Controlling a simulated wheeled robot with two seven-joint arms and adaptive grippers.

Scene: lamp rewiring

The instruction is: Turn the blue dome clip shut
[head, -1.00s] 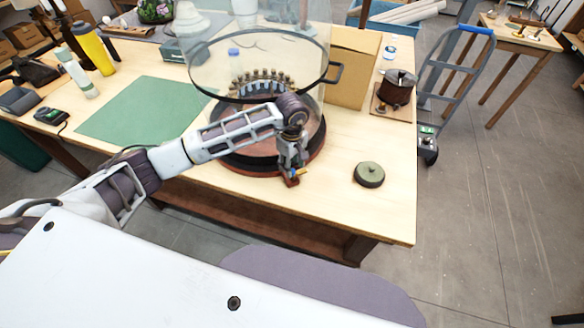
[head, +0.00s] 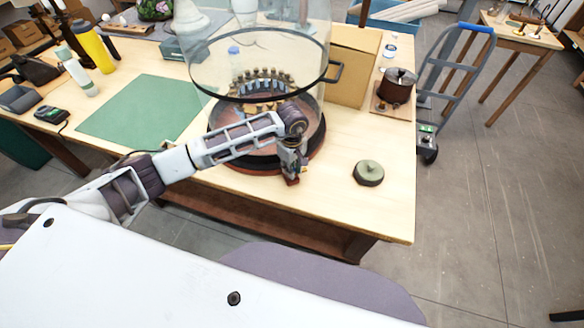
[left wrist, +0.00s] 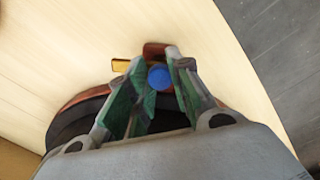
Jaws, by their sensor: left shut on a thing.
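The blue dome clip (left wrist: 159,77) shows as a round blue top between the fingers in the left wrist view. My left gripper (head: 291,178) is at the front edge of the round dark base (head: 240,163) and is shut on the clip. Its green-padded fingers (left wrist: 158,85) lie on either side of the blue top. A brass tab (left wrist: 121,65) and a red-brown piece (left wrist: 154,50) stick out by the fingertips. The clear dome (head: 215,70), with a black ring and side handle, is over the base. In the head view my gripper mostly hides the clip. My right gripper is not in view.
A round olive lidded piece (head: 368,173) lies on the table right of the gripper. A dark pot (head: 396,88) and a cardboard box (head: 352,68) stand behind. A green mat (head: 140,112) lies at left. The table's front edge is close to the gripper.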

